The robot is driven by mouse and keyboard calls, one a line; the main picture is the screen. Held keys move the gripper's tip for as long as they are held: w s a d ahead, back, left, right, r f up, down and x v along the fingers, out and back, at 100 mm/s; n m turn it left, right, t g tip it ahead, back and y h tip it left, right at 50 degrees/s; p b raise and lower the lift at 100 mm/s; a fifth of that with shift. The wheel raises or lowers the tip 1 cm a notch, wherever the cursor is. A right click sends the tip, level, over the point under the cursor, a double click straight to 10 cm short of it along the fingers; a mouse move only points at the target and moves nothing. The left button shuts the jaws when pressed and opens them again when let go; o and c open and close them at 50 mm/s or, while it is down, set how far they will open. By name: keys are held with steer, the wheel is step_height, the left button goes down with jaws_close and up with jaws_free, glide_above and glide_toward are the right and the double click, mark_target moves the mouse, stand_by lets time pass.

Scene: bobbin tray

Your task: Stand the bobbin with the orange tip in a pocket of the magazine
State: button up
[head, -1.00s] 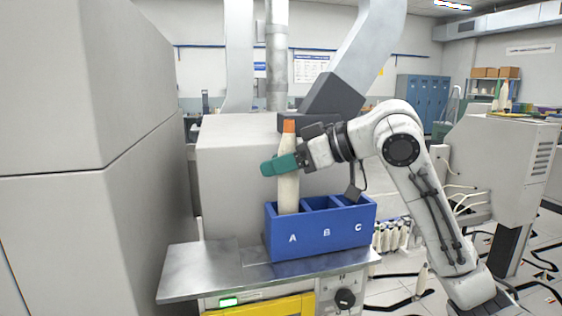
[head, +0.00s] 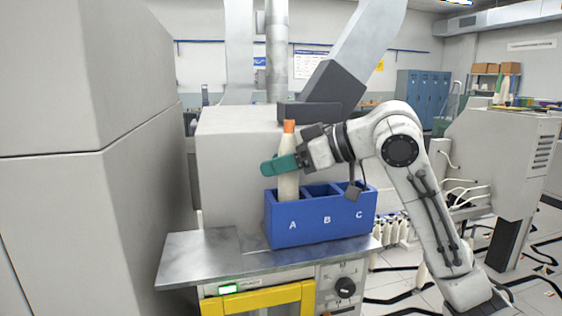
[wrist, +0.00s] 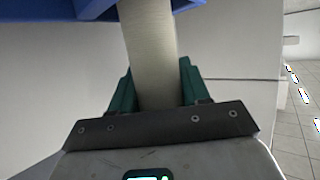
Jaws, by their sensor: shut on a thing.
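The bobbin (head: 289,180) is cream with an orange tip (head: 289,126) and stands upright, its lower end inside pocket A of the blue magazine (head: 325,229). The magazine has pockets marked A, B and C; B and C look empty from here. My gripper (head: 279,165), with teal fingers, is shut on the bobbin between its tip and the magazine's rim. In the wrist view the bobbin (wrist: 150,58) runs between the two teal fingers (wrist: 152,88) toward the blue magazine (wrist: 48,8) at the top. The bobbin's bottom is hidden by the magazine's front wall.
The magazine stands on a metal shelf (head: 195,262) above a yellow-framed panel (head: 262,299). A large grey cabinet (head: 90,190) fills the left. A grey box (head: 232,150) is behind the magazine. Several pale bobbins (head: 392,231) stand to its right.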

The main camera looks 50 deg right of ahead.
steer(key=shift+f+b, duration=0.3)
steer(key=shift+f, duration=0.25)
stand_by(0.4)
steer(key=o, duration=1.1)
steer(key=shift+o, duration=0.2)
steer(key=shift+s, duration=0.1)
steer(key=v, duration=1)
steer(key=shift+s+r+b, duration=0.2)
steer(key=shift+s+b, duration=0.05)
steer(key=shift+b, duration=0.2)
steer(key=shift+d, duration=0.15)
